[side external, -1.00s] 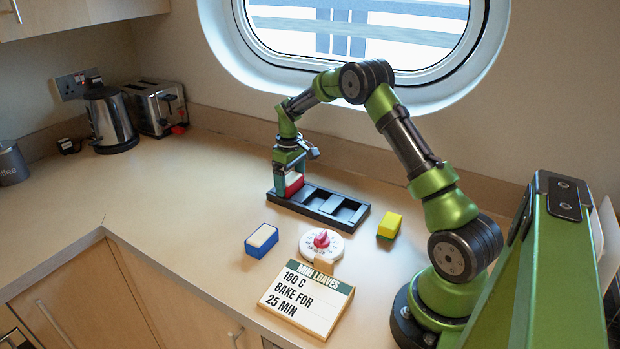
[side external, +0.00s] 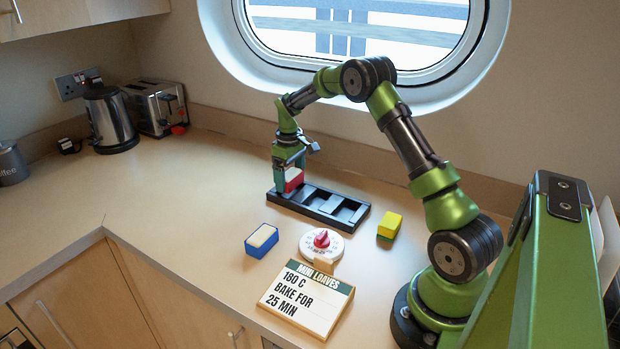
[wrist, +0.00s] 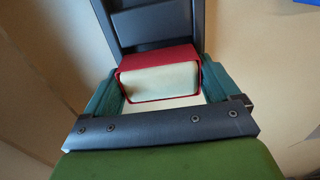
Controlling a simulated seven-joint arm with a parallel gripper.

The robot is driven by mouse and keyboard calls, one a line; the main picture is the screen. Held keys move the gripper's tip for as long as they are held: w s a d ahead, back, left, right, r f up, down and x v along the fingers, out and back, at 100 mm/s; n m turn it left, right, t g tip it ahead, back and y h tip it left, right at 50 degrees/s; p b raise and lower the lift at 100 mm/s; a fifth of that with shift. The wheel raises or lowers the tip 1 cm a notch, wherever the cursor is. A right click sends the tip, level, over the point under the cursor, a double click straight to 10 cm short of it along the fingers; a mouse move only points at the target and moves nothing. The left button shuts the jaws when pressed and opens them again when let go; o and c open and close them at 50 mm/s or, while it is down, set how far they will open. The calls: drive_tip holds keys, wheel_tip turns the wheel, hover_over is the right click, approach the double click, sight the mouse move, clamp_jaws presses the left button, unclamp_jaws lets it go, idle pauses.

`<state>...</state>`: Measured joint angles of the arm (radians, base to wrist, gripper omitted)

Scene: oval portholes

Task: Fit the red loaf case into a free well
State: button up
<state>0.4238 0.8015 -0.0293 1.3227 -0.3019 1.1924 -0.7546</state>
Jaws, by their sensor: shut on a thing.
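The red loaf case (side external: 294,181), with a cream-coloured loaf face, is between the fingers of my gripper (side external: 290,174) at the left end of the black tray (side external: 335,216). My gripper is shut on it. In the wrist view the case (wrist: 158,80) lies between the two teal fingertips (wrist: 160,88), with the tray (wrist: 150,25) beyond it. The tray's middle and right wells look empty. I cannot tell whether the case is touching the tray's left well or just above it, as its underside is hidden.
A blue case (side external: 262,240) with a white top stands in front of the tray. A yellow block with a green base (side external: 389,226) is to the right. A white dial with a red knob (side external: 321,242) and a recipe sign (side external: 307,298) stand nearer.

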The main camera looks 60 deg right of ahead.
sight(290, 173)
drive_tip(key=shift+f, duration=0.8)
idle(1.2)
drive_tip(key=shift+r, duration=0.6)
drive_tip(key=o, duration=0.8)
drive_tip(key=shift+r, duration=0.1)
drive_tip(key=shift+r, duration=3.4)
